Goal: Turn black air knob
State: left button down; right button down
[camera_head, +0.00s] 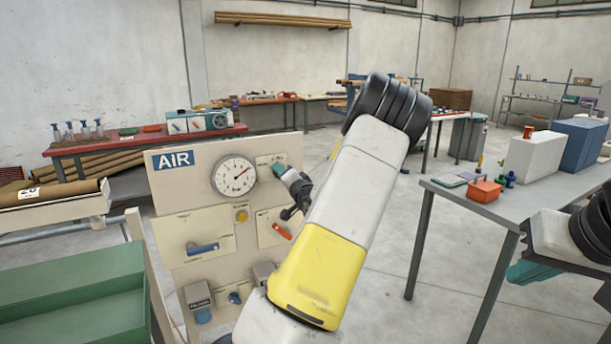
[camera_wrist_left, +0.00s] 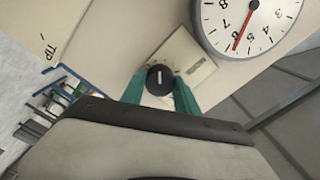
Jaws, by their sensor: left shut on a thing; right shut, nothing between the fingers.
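The black air knob (camera_wrist_left: 160,80) is round with a white pointer line and sits on a cream plate (camera_wrist_left: 191,62) on the panel. In the left wrist view the teal fingers of my left gripper (camera_wrist_left: 159,88) are on either side of it, shut on it. The pointer line runs roughly up and down in that view. In the head view my left gripper (camera_head: 281,171) is at the AIR panel's upper right, and the knob is hidden behind it. My right gripper (camera_head: 531,272) is at the right edge, its teal fingers shut and empty, partly cut off by the frame.
The panel carries an AIR sign (camera_head: 174,160), a gauge (camera_head: 234,174) with a red needle, a yellow button (camera_head: 241,215), a blue handle (camera_head: 203,248) and a red handle (camera_head: 282,231). A green bin (camera_head: 75,265) stands at left. A grey table (camera_head: 480,208) stands at right.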

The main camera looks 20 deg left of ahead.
dwell(0.4)
pick_arm(q)
jog(key=c, duration=0.9)
grip_release()
jog(key=v, duration=0.8)
